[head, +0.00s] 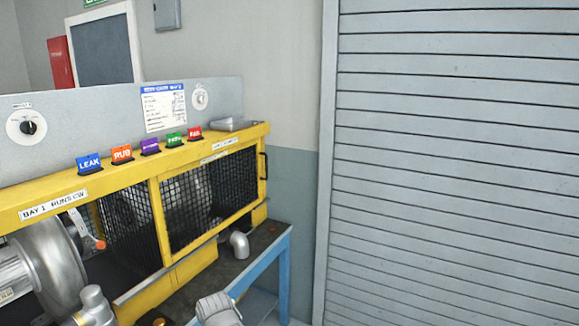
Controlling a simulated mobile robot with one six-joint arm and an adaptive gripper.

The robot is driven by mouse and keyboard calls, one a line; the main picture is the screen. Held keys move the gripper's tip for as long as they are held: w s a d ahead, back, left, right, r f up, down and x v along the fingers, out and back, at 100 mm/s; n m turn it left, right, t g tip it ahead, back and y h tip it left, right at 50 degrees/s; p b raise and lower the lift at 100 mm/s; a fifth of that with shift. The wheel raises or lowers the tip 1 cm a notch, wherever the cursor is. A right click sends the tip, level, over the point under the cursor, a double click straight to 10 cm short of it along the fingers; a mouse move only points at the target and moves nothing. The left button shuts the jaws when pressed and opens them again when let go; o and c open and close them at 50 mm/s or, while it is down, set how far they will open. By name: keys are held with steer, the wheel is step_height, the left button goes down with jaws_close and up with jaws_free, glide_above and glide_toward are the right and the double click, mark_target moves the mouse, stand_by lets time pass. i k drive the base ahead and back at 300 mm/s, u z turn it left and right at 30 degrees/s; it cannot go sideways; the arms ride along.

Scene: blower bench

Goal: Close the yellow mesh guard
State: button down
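The yellow mesh guard (157,223) shows in the head view as a yellow frame with black mesh panels along the bench. Its right panel (212,192) hangs under the yellow top rail, with a black handle (264,166) at its right end. I cannot tell whether this panel is fully shut. More dark mesh (128,218) shows at the left bay, partly behind a grey blower. My gripper's fingers are not in view. Grey rounded parts at the bottom edge may be part of my arm, but I cannot tell.
A grey blower (58,268) stands at the left, with a red-tipped lever (99,243) beside it. A grey pipe elbow (240,244) stands on the blue-legged bench (283,262). Several coloured tags, such as the blue LEAK tag (89,164), line the top rail. A grey shutter (455,160) fills the right.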

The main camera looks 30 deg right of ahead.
mark_target(168, 259)
steer(key=z, duration=0.25)
steer(key=i, duration=0.95)
steer(key=z, duration=0.05)
